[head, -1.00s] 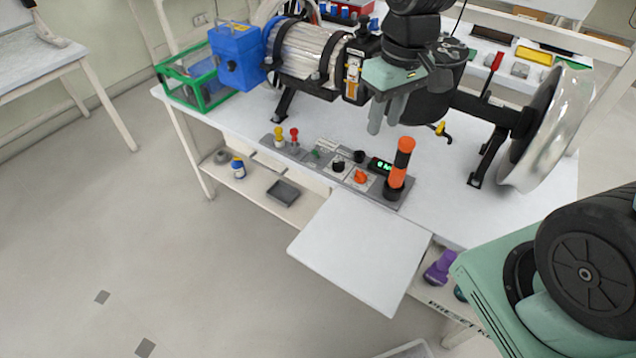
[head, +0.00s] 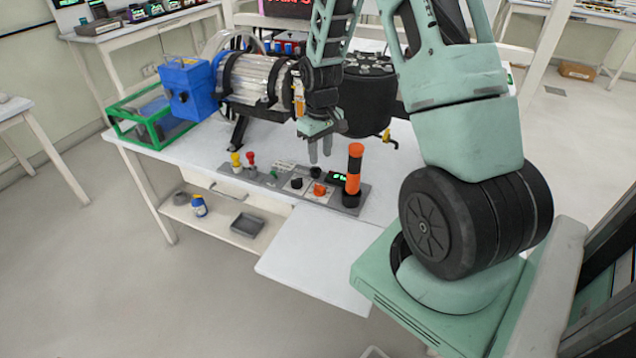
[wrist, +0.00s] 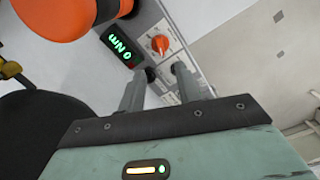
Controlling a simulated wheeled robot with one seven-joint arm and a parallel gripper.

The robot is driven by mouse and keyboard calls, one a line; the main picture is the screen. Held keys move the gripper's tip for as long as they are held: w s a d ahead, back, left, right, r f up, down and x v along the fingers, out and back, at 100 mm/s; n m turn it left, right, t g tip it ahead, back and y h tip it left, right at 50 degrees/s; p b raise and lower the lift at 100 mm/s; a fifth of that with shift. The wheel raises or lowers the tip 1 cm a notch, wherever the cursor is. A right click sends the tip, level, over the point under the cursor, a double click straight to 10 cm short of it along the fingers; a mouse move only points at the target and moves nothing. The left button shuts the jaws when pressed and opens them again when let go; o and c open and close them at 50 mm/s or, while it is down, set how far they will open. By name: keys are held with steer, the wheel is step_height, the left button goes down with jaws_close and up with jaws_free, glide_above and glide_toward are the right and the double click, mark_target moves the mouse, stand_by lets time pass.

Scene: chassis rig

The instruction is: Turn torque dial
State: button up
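A grey control panel (head: 262,178) lies along the front of the white table. It carries an orange knob (head: 319,189), a black knob (head: 296,183) and a dark display (head: 337,178) with green characters. The display reads "0 Nm" in the wrist view (wrist: 121,48). The orange knob (wrist: 160,44) shows there beyond the fingertips, on a white plate with markings too small to read. My gripper (head: 320,154) is open and empty above the panel, with its fingers pointing down. In the wrist view, a black knob (wrist: 150,74) shows between the fingers, without visible contact.
An orange-and-black upright cylinder (head: 354,168) stands at the panel's right end. Yellow (head: 236,159) and red (head: 251,159) levers stand at its left. A large machine with a blue box (head: 188,88) is behind. A white shelf (head: 315,255) juts out in front.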

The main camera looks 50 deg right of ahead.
mark_target(320, 186)
step_height(320, 186, down, 11)
steer(key=shift+f+p, duration=0.1)
steer(key=shift+p, duration=0.3)
steer(key=shift+c, duration=0.3)
jaws_close()
